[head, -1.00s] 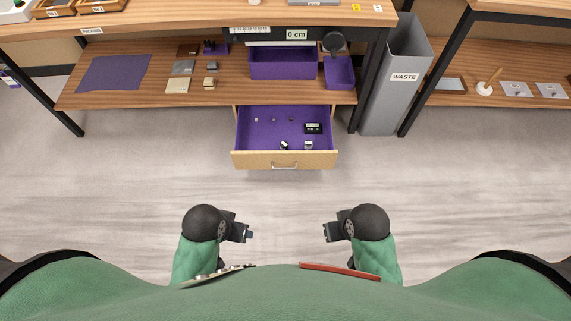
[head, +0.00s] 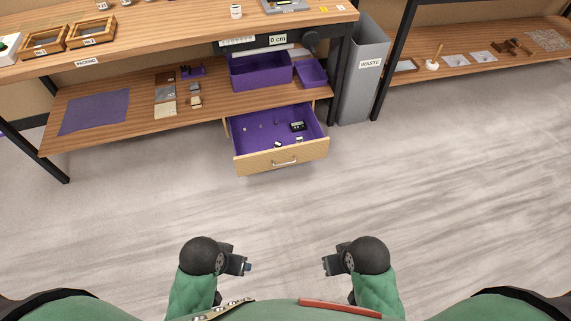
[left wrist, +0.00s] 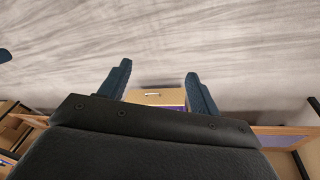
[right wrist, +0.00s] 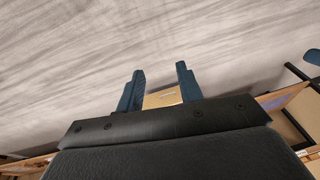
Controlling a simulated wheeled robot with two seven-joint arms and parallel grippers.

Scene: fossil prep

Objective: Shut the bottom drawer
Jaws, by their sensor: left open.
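The bottom drawer (head: 281,160) is pulled open below the lower shelf in the head view. It has a light wood front, a silver handle (head: 284,162) and a purple lining with several small items inside. Its front also shows between the fingers in the left wrist view (left wrist: 158,97) and in the right wrist view (right wrist: 162,98). My left gripper (head: 247,267) is open and empty, well short of the drawer. My right gripper (head: 325,266) is also open and empty, apart from the drawer, to the right of the left one.
The lower shelf (head: 120,132) above the drawer holds a purple mat (head: 95,111), sample blocks and a purple bin (head: 262,75). A grey waste bin (head: 359,85) stands right of the drawer. The floor between me and the drawer is clear.

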